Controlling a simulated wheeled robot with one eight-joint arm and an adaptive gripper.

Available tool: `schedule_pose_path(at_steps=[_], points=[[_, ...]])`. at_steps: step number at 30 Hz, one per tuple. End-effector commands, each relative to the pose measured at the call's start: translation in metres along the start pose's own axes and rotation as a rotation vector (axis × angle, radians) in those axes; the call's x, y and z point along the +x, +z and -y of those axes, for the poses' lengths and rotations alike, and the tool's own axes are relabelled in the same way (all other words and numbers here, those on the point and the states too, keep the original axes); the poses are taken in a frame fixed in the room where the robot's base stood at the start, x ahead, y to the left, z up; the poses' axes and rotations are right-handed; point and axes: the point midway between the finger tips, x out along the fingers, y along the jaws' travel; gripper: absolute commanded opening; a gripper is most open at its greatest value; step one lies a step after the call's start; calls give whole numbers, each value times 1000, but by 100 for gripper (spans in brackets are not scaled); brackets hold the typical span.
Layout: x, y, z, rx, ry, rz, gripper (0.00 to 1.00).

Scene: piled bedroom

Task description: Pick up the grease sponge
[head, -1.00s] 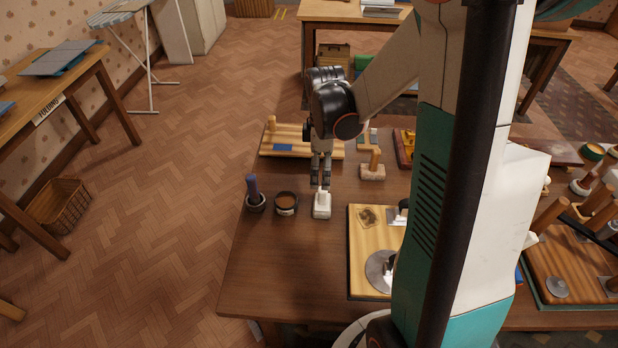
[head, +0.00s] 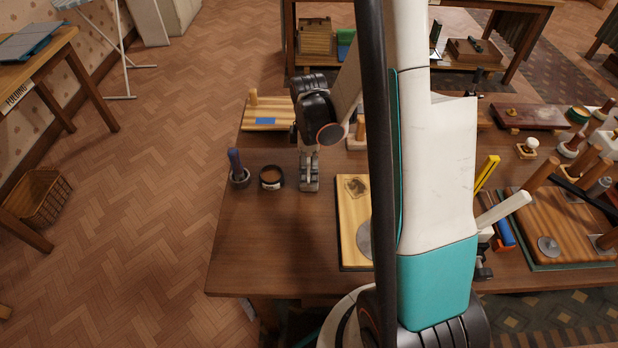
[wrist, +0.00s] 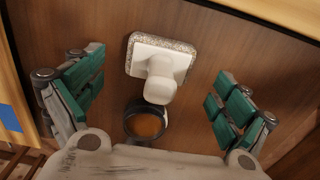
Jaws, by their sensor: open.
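The grease sponge, which I take to be the white block with a rounded knob and a speckled base (wrist: 160,62), sits on the brown table, knob towards the wrist camera. My gripper (wrist: 158,95) is open, one teal-padded finger on each side of the knob, with clear gaps. In the head view my gripper (head: 309,174) points down at the table and mostly covers the sponge. Nothing is held.
A dark round jar with brown contents (head: 271,177) stands close left of the gripper; it also shows in the wrist view (wrist: 146,122). A cup with a purple-blue handle (head: 238,170) is farther left. A wooden board (head: 349,220) lies right. The table's front left is clear.

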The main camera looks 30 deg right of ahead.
Motion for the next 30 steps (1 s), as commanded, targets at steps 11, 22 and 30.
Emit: schedule_pose_path(at_steps=[11,22,30], points=[[28,1,0,0,0,0,94],[28,1,0,0,0,0,47],[26,1,0,0,0,0,47]])
